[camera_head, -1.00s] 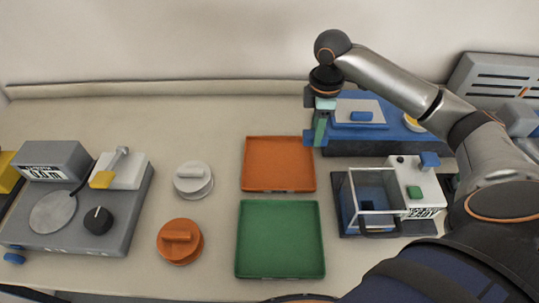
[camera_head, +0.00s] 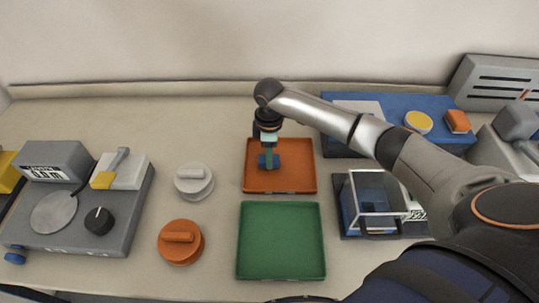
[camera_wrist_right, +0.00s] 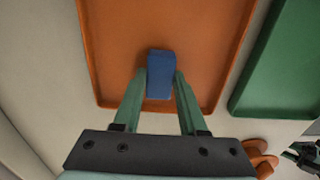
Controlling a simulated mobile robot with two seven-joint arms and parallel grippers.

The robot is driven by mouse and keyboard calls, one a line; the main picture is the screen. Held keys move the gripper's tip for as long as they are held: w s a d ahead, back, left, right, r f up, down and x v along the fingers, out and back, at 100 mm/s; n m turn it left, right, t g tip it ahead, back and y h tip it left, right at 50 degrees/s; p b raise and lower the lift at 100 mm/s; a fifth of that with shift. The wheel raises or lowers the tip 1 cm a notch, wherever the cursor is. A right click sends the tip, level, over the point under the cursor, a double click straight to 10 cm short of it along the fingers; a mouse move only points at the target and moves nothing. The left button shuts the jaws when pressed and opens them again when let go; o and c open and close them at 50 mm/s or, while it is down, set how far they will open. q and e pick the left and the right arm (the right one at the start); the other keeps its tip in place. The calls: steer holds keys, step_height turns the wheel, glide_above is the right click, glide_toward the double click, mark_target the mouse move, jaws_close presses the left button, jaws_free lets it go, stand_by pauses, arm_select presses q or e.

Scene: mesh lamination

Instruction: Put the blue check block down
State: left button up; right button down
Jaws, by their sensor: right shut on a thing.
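The blue check block (camera_wrist_right: 160,75) is between the green fingers of my right gripper (camera_wrist_right: 160,88) in the right wrist view. In the head view the right gripper (camera_head: 268,158) points down over the orange tray (camera_head: 296,183), with the blue block (camera_head: 276,162) at its fingertips. The gripper is shut on the block. I cannot tell whether the block touches the tray floor. The orange tray also shows in the right wrist view (camera_wrist_right: 215,50) and holds nothing else that I can see. My left gripper is not in view.
A green tray (camera_head: 281,242) lies in front of the orange one. A clear-walled box (camera_head: 375,200) stands to the right, and a blue platform (camera_head: 385,106) behind it. A grey lidded disc (camera_head: 194,181) and an orange one (camera_head: 180,242) stand to the left, beside a grey device (camera_head: 75,230).

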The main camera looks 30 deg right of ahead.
steer(key=shift+f, duration=0.2)
steer(key=shift+c, duration=2.3)
jaws_free()
step_height(320, 180, up, 12)
steer(key=shift+r, duration=0.15)
